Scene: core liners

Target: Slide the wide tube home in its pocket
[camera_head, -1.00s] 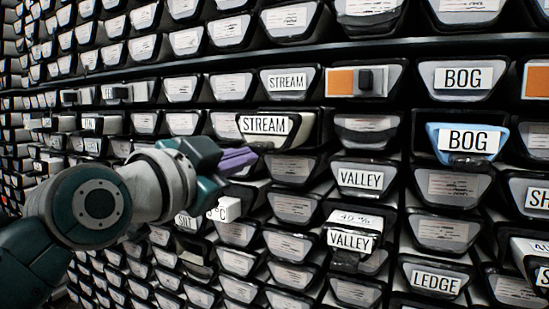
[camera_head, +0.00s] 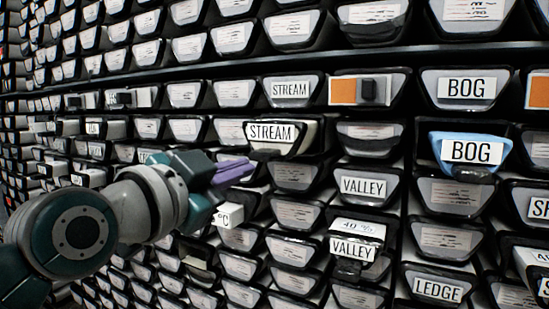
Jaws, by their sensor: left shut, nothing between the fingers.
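A cream-edged tube end labelled STREAM (camera_head: 283,136) sticks out of its dark pocket in the middle of the rack. I take it as the wide tube, but the frame does not settle this. My left gripper (camera_head: 250,168), with purple fingers, is shut and empty. Its tips are just below and left of this tube's front. I cannot tell whether they touch it. A blue-rimmed end labelled BOG (camera_head: 467,147) also sticks out to the right. My right gripper is not in view.
The rack holds many grey tube ends in dark pockets. Protruding near my gripper are a small white block marked °C (camera_head: 231,215) and a VALLEY block (camera_head: 352,245) below right. An orange-and-grey block (camera_head: 366,90) sits above. A dark shelf edge (camera_head: 430,52) runs above.

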